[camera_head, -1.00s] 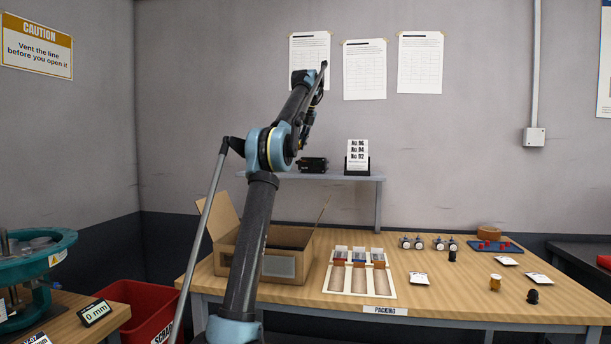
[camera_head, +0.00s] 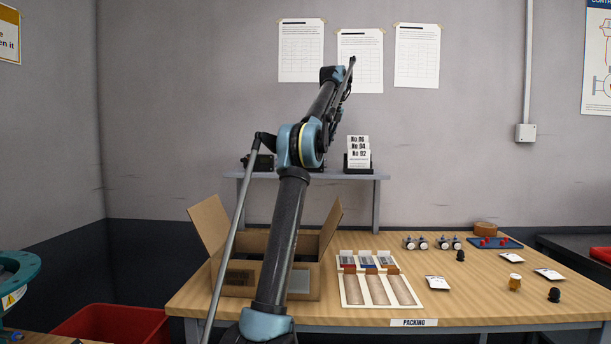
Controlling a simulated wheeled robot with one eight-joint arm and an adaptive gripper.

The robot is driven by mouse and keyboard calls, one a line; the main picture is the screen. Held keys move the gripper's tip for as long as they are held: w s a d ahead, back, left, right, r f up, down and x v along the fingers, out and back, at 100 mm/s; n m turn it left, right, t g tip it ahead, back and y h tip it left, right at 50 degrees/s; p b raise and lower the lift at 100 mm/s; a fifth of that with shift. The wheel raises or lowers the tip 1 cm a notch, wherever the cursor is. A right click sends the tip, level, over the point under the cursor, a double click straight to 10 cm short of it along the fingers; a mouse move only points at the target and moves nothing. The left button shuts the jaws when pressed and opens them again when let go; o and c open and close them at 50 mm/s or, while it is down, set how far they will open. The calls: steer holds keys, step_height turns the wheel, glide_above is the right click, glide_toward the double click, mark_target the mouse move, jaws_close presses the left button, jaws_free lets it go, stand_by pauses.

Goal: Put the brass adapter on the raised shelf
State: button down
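A small brass-coloured piece with a pale top, which looks like the brass adapter (camera_head: 515,283), stands upright on the right part of the packing table (camera_head: 470,310). The raised shelf (camera_head: 371,177) stands at the back of the table, against the wall. My arm rises in front of the shelf and hides its middle. The far end of my arm folds down behind the upper links, above the shelf and well apart from the brass piece. My gripper is mostly hidden there, and its fingers cannot be made out.
The shelf holds a black device (camera_head: 262,161) and a card holder (camera_head: 359,160). An open carton (camera_head: 240,278) and a sectioned tray (camera_head: 380,302) stand on the table. Near the brass piece are black knobs (camera_head: 554,295), white packets (camera_head: 437,283), small gauges (camera_head: 422,243) and a blue mat (camera_head: 510,243).

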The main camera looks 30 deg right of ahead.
steer(key=shift+f, duration=5)
steer(key=c, duration=1.4)
jaws_free()
steer(key=shift+f, duration=0.1)
steer(key=v, duration=1.2)
steer(key=shift+a, duration=0.1)
